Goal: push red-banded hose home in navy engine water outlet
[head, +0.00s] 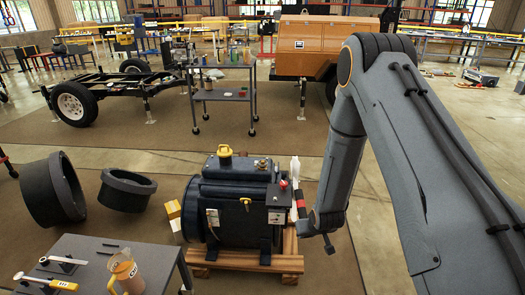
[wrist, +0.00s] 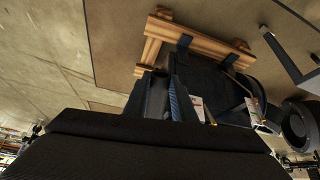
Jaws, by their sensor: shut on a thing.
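The navy engine (head: 238,203) sits on a wooden pallet, with a yellow cap on top and a grey box on its right side. My gripper (head: 306,222) is at the engine's right end, small and partly hidden by my wrist. It is shut on the dark red-banded hose (head: 299,197), whose red band shows just right of the grey box. The water outlet cannot be made out, so I cannot tell how far the hose sits in it. In the wrist view the engine (wrist: 205,85) appears upside down, behind a large black shape that fills the bottom.
The wooden pallet (head: 245,261) juts out under the engine. A grey table (head: 85,262) with a pitcher (head: 126,272) and tools stands front left. Two black rings (head: 52,190) lie left of the engine. A cart (head: 222,95) stands behind. Floor right of the pallet is clear.

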